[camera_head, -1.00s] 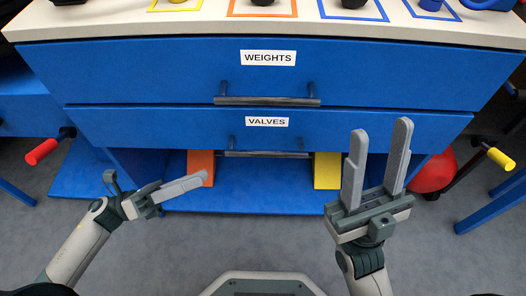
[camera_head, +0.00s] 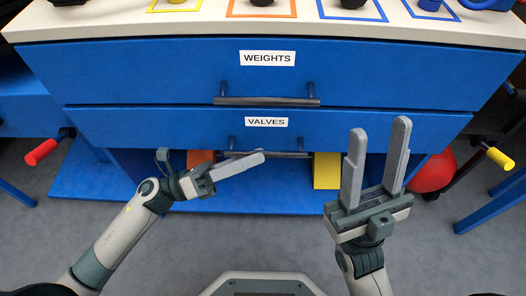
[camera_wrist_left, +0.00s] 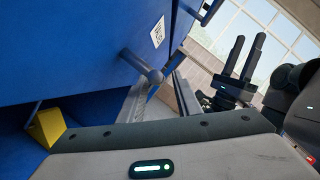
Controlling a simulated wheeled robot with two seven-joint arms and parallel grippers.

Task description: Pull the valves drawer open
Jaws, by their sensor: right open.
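The blue valves drawer (camera_head: 180,127) is the lower drawer of the cabinet and looks shut. Its dark bar handle (camera_head: 288,154) sits below the VALVES label; a handle (camera_wrist_left: 146,68) also shows close by in the left wrist view. My left gripper (camera_head: 258,158) reaches in from the left, with its fingertips overlapping the left half of the handle in the head view. Its fingers line up in that view, so their gap is hidden and contact is unclear. My right gripper (camera_head: 378,145) is open and empty, pointing towards the drawer at its right side.
The weights drawer (camera_head: 150,70) with its own bar handle (camera_head: 266,101) lies just above. Orange (camera_head: 200,157) and yellow (camera_head: 326,170) blocks stand beneath the cabinet. A red ball-like thing (camera_head: 434,172) is at the right. The floor before the cabinet is clear.

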